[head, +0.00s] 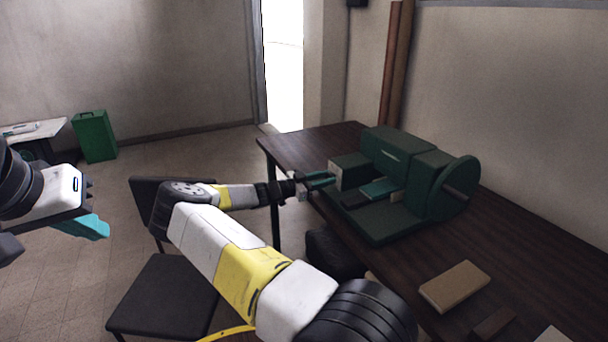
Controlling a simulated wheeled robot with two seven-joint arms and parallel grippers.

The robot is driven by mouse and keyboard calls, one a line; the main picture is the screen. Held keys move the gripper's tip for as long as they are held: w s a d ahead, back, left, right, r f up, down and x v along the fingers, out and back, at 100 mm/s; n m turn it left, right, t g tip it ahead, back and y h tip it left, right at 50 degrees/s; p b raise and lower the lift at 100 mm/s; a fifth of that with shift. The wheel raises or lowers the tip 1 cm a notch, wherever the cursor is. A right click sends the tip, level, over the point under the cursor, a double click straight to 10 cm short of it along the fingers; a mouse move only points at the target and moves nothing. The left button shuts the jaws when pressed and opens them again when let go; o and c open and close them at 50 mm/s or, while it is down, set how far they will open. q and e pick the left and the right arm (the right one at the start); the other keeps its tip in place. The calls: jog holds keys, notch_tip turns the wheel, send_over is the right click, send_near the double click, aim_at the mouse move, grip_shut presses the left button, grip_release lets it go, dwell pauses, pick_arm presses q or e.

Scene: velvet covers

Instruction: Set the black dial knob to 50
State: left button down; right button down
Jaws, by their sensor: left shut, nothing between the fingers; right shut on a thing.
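A dark green machine (385,228) with a large wheel (457,188) at its right end stands on the brown table. My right gripper (322,180), with teal fingers, is at the left end of the machine, by a pale end face (335,176). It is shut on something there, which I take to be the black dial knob. The fingers hide the knob, and its scale or setting cannot be read from here. My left gripper (92,227), also teal-fingered, is at the far left, away from the table, shut and empty.
The table (535,262) holds a tan block (454,286) and a smaller brown block (493,323) in front of the machine. A black chair (165,297) stands beneath my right arm. A green box (94,136) is on the floor at the far left.

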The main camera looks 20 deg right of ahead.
jog(key=shift+a+f, duration=0.1)
jog(key=c, duration=1.1)
grip_release()
jog(key=a, duration=0.7)
jog(key=shift+s+a, duration=0.3)
jog(key=shift+a, duration=0.05)
